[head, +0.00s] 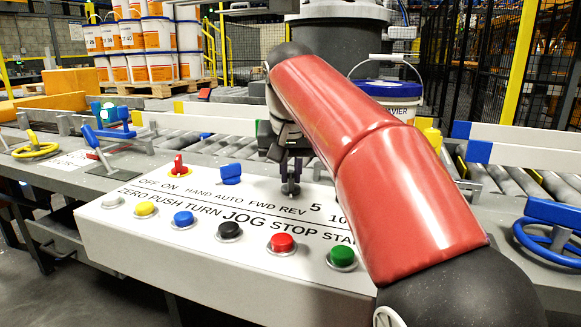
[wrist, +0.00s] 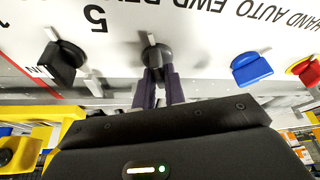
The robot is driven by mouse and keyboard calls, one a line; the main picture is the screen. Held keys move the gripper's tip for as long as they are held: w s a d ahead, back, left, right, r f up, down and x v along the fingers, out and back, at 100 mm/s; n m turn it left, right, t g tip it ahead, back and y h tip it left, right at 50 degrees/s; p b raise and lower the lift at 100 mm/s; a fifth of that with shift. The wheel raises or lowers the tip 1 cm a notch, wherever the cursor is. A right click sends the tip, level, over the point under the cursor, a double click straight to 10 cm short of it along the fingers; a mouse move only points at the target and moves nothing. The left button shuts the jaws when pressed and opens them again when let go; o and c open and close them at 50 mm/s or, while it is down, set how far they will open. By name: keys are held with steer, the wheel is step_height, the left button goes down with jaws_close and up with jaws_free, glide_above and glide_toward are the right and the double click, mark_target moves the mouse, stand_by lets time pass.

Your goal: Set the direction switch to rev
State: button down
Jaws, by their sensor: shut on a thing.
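The direction switch is a black knob (wrist: 154,54) by the FWD REV lettering on the white control panel (wrist: 205,45). In the wrist view it stands between my two dark fingertips. My gripper (wrist: 158,76) is shut on this knob. In the head view my gripper (head: 290,176) reaches down to the panel behind the red arm link, and the knob (head: 290,189) shows just below the fingers. The fingers partly cover the knob, and I cannot tell which way it points.
A blue knob (head: 231,174) and a red knob (head: 179,167) stand left of my gripper. A black knob (wrist: 62,62) is on its other side. Several push buttons, including a red one (head: 282,243) and a green one (head: 343,257), line the panel's front. A white pail (head: 398,103) stands behind.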

mark_target(296, 200)
steer(key=shift+d+r+n+y+p, duration=0.15)
steer(key=shift+n+y+p, duration=0.35)
steer(key=shift+n, duration=1.1)
steer(key=c, duration=1.5)
jaws_free()
steer(key=shift+o, duration=0.2)
steer(key=p+v, duration=0.2)
steer(key=v, duration=0.5)
steer(key=shift+r, duration=0.25)
steer(key=shift+s, duration=0.25)
